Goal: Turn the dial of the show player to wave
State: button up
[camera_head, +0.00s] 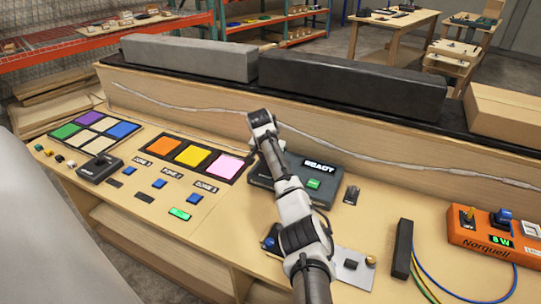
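A dark grey box with a lit READY display (335,180) and a green lit key stands on the desk at mid-right. It looks like the show player, though no name on it is readable. My arm crosses in front of its left part, and I see no dial on the part that shows. My arm reaches up from the bottom edge to a white and dark joint (262,119) above and left of the box. My gripper's fingers do not show, so I cannot tell their state or whether they touch anything.
Left are colour pads (192,157), a dark device (100,168) and several blue keys. Right are a silver plate (352,268), a black bar (403,248) with cables, and an orange Norquell box (490,240) reading 8 W. A raised ledge with long blocks (350,80) runs behind.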

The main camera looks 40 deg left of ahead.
jog(key=b+v, duration=0.3)
jog(key=v, duration=1)
jog(key=shift+s+r, duration=0.2)
jog(key=shift+r, duration=0.05)
